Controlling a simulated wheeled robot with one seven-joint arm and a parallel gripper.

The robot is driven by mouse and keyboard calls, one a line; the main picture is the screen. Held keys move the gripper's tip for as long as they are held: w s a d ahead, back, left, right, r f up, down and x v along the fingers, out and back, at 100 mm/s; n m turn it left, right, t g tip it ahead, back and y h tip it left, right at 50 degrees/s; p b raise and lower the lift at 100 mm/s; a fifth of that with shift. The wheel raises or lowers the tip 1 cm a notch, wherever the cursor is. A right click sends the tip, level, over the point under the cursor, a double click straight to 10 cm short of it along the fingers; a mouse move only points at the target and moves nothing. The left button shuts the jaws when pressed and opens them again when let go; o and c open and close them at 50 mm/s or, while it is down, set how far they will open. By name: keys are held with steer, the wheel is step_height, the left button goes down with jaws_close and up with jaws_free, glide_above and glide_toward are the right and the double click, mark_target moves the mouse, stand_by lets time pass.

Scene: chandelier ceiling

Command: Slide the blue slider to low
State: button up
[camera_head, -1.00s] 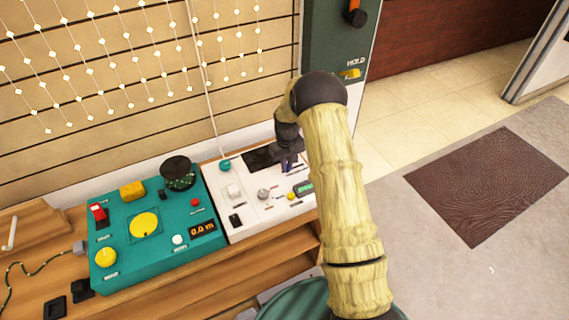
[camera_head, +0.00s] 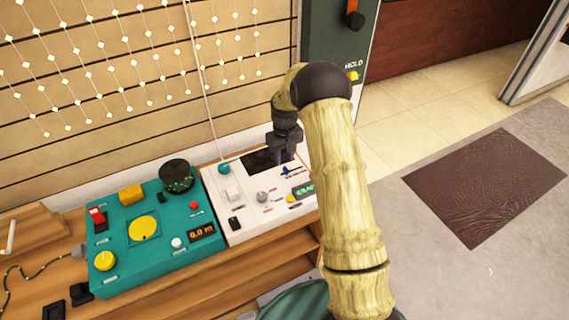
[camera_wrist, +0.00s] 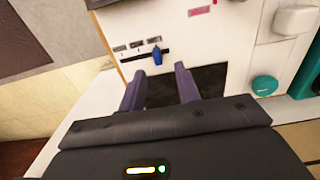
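The blue slider (camera_wrist: 157,57) is a small upright knob on a dark slot in the white panel (camera_wrist: 205,45). In the wrist view it stands toward the slot's right end, below the last of three small labels that I cannot read. It also shows in the head view (camera_head: 285,170), just in front of my gripper (camera_head: 284,154). In the wrist view my gripper (camera_wrist: 158,80) is open and empty. Its two purple fingers are apart, and the slider shows beyond the gap between them, apparently untouched.
The white panel also carries a dark screen (camera_head: 258,161), a teal knob (camera_head: 224,168), a grey knob (camera_head: 262,197) and a green display (camera_head: 303,191). A teal control box (camera_head: 120,262) with several controls stands to the left. A green cabinet (camera_head: 332,45) rises behind.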

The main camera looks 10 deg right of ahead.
mark_target(285, 168)
step_height(285, 168, up, 12)
stand_by(0.3)
steer(key=shift+f+p, duration=0.15)
steer(key=shift+p, duration=0.15)
steer(key=s+a+r+m+t, duration=0.1)
steer(key=s+r, duration=0.1)
steer(key=s, duration=1.2)
steer(key=s+a+r+m+t, duration=0.1)
steer(key=s+m+t, duration=0.1)
steer(key=s, duration=1.3)
step_height(285, 168, up, 14)
steer(key=p, duration=1.4)
steer(key=shift+w+d, duration=0.15)
steer(key=shift+d, duration=0.1)
steer(key=shift+w, duration=0.15)
